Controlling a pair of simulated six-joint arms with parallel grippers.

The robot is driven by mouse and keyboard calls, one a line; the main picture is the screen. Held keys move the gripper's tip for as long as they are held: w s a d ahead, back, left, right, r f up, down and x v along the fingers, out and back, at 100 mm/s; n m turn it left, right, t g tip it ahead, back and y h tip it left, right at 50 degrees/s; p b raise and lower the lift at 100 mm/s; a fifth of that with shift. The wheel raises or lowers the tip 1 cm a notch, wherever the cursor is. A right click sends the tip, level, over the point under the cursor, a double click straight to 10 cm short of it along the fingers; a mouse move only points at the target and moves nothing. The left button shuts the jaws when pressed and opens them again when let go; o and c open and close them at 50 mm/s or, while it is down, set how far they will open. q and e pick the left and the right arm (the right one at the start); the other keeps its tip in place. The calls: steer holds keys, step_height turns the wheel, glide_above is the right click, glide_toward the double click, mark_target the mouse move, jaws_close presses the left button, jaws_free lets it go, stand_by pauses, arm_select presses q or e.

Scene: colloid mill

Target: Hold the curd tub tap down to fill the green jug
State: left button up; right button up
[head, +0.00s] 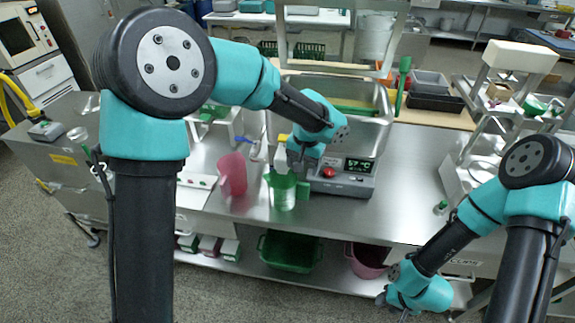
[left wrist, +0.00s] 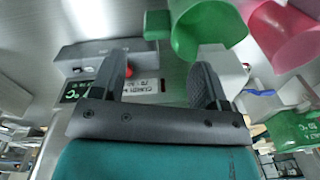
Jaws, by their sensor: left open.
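The green jug (head: 284,193) stands on the steel bench in the head view; it also shows at the top of the left wrist view (left wrist: 198,28). My left gripper (head: 297,163) is just above and behind the jug, its fingers apart with nothing between them. A grey control box (head: 345,178) with a green 57 °C display and a red knob (head: 328,172) is to its right. The steel tub (head: 352,138) stands behind, partly hidden by my left arm. A blue lever (head: 243,141) shows left of the gripper; I cannot tell whether it is the curd tub tap. My right gripper (head: 403,311) hangs low at the front right.
A pink jug (head: 233,174) stands left of the green jug. A green crate (head: 290,252) and a pink bucket (head: 368,262) are below the bench. A white stand (head: 510,60) is at the right. The bench right of the control box is mostly clear.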

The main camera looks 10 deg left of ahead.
arm_select(q)
steer(key=shift+w+r, duration=0.25)
steer(key=shift+r, duration=0.15)
steer(key=shift+c, duration=1.4)
steer(key=w+r+m, duration=0.1)
steer(key=r+m, duration=0.1)
steer(key=w+r+m, duration=0.1)
steer(key=r, duration=0.1)
steer(key=w+r+m, duration=0.1)
steer(key=r+m, duration=0.1)
steer(key=r, duration=0.1)
steer(key=shift+a+m, duration=0.3)
jaws_close()
steer(key=w+a+r+m, duration=0.3)
steer(key=a+r+m, duration=0.3)
steer(key=r+m, duration=0.3)
steer(key=shift+w+a+r, duration=0.2)
steer(key=shift+r, duration=1.25)
